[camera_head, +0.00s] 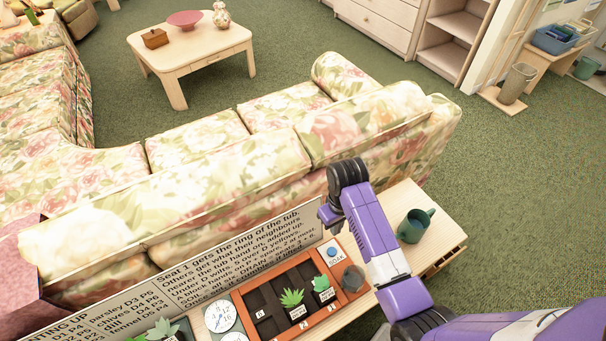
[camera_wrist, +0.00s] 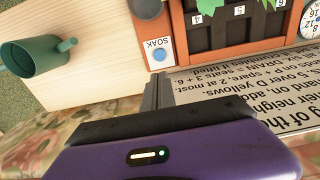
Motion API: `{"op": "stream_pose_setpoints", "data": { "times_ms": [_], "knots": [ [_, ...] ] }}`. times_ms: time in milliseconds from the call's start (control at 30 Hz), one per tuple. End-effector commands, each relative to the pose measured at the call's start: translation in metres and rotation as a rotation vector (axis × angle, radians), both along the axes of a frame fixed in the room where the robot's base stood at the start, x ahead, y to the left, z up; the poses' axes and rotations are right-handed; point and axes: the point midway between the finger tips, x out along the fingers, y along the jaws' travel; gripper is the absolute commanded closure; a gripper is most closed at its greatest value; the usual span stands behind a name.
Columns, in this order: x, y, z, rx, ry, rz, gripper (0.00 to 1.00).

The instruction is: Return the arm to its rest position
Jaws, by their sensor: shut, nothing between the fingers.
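My purple arm reaches up from the lower right of the head view, over the wooden table behind the sofa. My gripper (camera_head: 330,216) hangs near the sofa back, above the top edge of a printed sign; it is shut and empty. In the wrist view my gripper fingers (camera_wrist: 155,93) are together, with nothing between them. They appear just below the blue SOAK button (camera_wrist: 158,55) in that picture. I cannot tell the exact gap between the fingertips and the sign or table.
An orange planter tray (camera_head: 284,291) with small plants stands on the table. The printed sign (camera_head: 180,285) and floral sofa (camera_head: 220,185) lie close by. Green carpet is open at right.

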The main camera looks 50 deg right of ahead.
Motion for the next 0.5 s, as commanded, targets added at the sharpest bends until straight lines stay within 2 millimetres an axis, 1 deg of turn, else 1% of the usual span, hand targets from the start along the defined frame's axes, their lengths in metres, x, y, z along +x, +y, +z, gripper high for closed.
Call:
{"op": "stream_pose_setpoints", "data": {
  "times_ms": [267,367,500],
  "knots": [
    [-0.002,0.002,-0.002,-0.004,-0.005,0.002,1.00],
    [-0.008,0.010,-0.011,-0.022,-0.035,0.012,1.00],
    [-0.025,0.032,-0.029,-0.073,-0.133,0.039,1.00]
  ]
}}
